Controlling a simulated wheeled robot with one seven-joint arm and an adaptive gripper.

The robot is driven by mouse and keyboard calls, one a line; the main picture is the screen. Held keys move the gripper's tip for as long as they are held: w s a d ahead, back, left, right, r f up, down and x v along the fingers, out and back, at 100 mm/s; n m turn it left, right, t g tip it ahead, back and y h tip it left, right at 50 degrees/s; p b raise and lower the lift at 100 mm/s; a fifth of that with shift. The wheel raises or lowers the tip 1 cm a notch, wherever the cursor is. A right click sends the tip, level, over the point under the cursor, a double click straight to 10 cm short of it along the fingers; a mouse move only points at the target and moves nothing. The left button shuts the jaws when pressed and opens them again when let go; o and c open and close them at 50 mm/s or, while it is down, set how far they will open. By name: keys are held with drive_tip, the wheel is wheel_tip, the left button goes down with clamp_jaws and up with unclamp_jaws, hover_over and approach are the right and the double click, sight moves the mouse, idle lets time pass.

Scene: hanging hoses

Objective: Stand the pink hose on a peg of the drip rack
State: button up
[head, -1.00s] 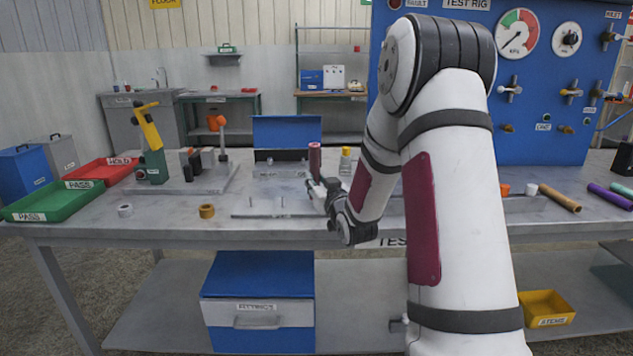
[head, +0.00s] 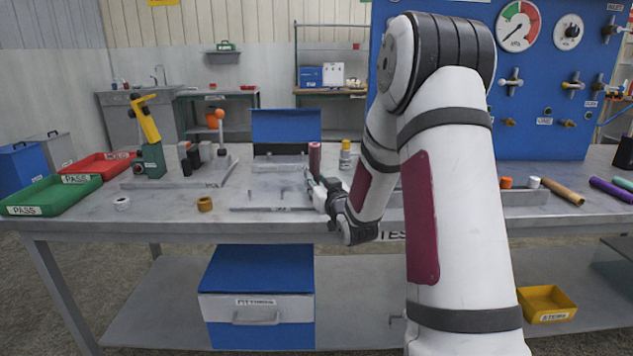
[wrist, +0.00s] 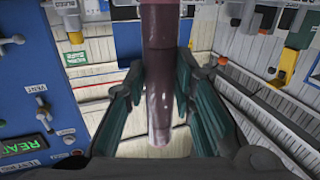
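The pink hose (head: 314,158) is a short dark-pink tube, upright in the head view. My gripper (head: 316,184) is closed around it, and its lower end is hidden by the fingers. In the wrist view the hose (wrist: 159,75) runs between the two dark green finger pads of my gripper (wrist: 160,82), with its free end towards the bottom of the picture. The drip rack (head: 262,208) is a low grey plate with thin upright pegs (head: 281,199). The hose is at the rack's right end, partly behind the gripper. I cannot tell whether it is over a peg.
A yellow-capped bottle (head: 346,156) stands just right of the hose. An open blue case (head: 286,125) is behind. A brown ring (head: 205,204) and a white ring (head: 122,204) lie left of the rack. The blue test rig (head: 540,110) stands at right.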

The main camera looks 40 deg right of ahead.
drive_tip(key=o, duration=0.5)
drive_tip(key=v, duration=1.2)
drive_tip(key=shift+r, duration=0.1)
